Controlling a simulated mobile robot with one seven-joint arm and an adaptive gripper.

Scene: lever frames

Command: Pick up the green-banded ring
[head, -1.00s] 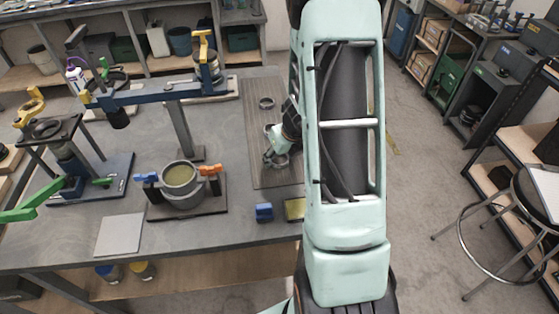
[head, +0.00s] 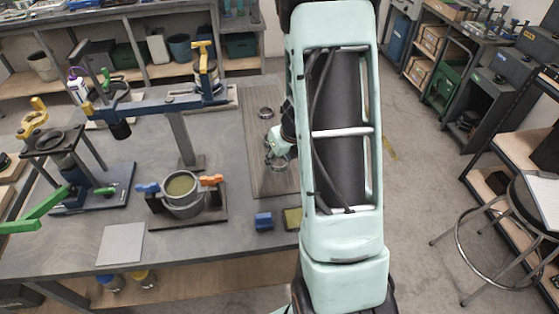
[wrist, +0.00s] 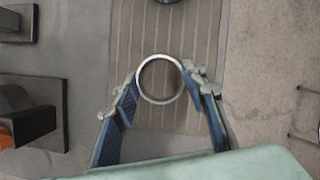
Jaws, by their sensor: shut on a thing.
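A thin grey metal ring (wrist: 143,92) sits between the fingertips of my gripper (wrist: 160,84) in the wrist view. The fingers press on its outer left and right sides, and its hole faces the camera. No green band shows on it from here, so I cannot tell its band colour. In the head view my gripper (head: 277,160) is low over the ribbed mat (head: 258,185), partly hidden by my arm. Another ring (head: 265,113) lies farther back on the mat; a dark round edge (wrist: 172,1) shows at the top of the wrist view.
A blue block (head: 264,221) and a yellow-topped block (head: 292,218) stand near the table's front edge. A pot with blue and orange clamps (head: 182,190) stands left of the mat, below a blue lever arm (head: 160,98). A stool (head: 525,205) stands at the right.

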